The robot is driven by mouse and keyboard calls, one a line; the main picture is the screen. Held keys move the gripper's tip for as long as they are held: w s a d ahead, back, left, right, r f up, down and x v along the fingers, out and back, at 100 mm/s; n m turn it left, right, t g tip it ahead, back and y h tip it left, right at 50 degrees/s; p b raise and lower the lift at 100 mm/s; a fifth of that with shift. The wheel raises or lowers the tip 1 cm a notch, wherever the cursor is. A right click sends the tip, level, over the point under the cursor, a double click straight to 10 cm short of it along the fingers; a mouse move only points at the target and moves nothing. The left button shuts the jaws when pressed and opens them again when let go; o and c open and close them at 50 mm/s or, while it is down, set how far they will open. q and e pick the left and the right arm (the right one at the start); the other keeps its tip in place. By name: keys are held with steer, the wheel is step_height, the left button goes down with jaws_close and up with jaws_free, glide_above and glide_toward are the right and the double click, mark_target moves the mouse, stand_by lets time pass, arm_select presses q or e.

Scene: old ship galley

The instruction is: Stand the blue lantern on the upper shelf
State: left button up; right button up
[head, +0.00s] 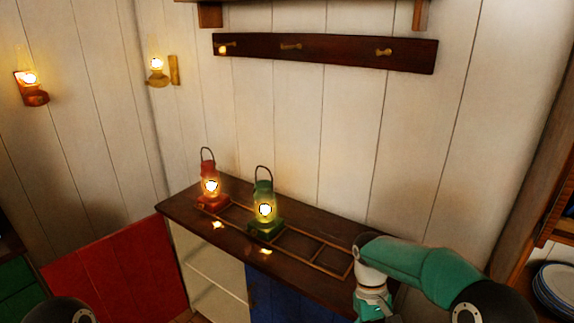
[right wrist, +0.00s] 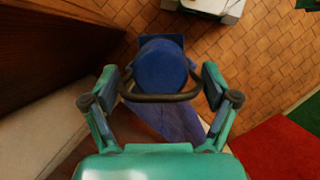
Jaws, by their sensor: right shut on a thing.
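The blue lantern (right wrist: 160,62) shows in the right wrist view, seen from above, with its dark wire handle (right wrist: 160,97) across it. My right gripper (right wrist: 160,82) is shut on the lantern, with one finger on each side near the handle. In the head view my right gripper (head: 370,312) is at the bottom edge, in front of the counter. The lantern is hidden or out of frame there. A dark wooden shelf on brackets (head: 310,2) is cut off by the top edge of the head view; its top surface is not seen. My left gripper is out of view.
A lit red lantern (head: 212,199) and a lit green lantern (head: 264,226) stand on the dark counter (head: 178,206), among wooden dividers (head: 296,240) with empty squares to the right. A peg rail (head: 325,52) is above. An open red door (head: 115,270) is left; plates (head: 556,284) are right.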

steer(key=f+m, duration=0.1)
steer(key=f+m+y, duration=0.1)
steer(key=f, duration=0.1)
steer(key=shift+s+d+m, duration=0.15)
steer(key=shift+s+m, duration=0.25)
steer(key=shift+f, duration=0.1)
